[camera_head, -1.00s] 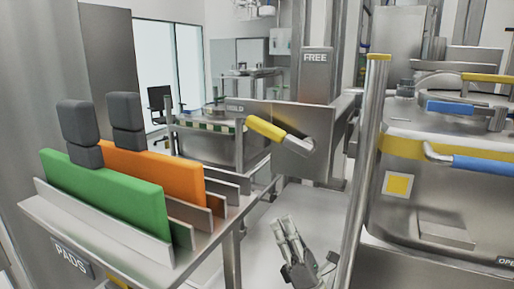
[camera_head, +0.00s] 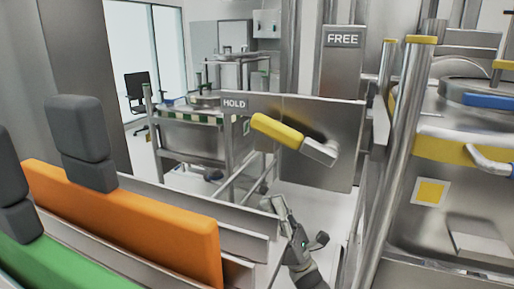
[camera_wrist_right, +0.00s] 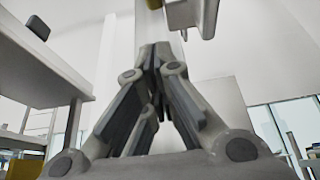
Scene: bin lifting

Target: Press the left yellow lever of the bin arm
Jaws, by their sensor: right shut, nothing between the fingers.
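The yellow lever (camera_head: 277,132) sticks out to the left from a steel plate (camera_head: 345,125), tilted, with its grip end up toward the HOLD label (camera_head: 235,104). Its metal shank joins the plate at the lower right. The FREE label (camera_head: 343,39) is on a post above the plate. My right gripper (camera_head: 274,204) is below the lever, apart from it, and points upward. In the right wrist view, the fingers of my right gripper (camera_wrist_right: 157,62) meet at the tips with nothing between them. A metal part with a yellow bit (camera_wrist_right: 196,14) shows above them. My left gripper is not in view.
Orange (camera_head: 120,215) and green (camera_head: 75,262) pads with grey handles stand in a rack at the left front. A steel vessel (camera_head: 490,205) and a vertical post (camera_head: 402,150) stand at the right. The floor beneath the lever looks clear.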

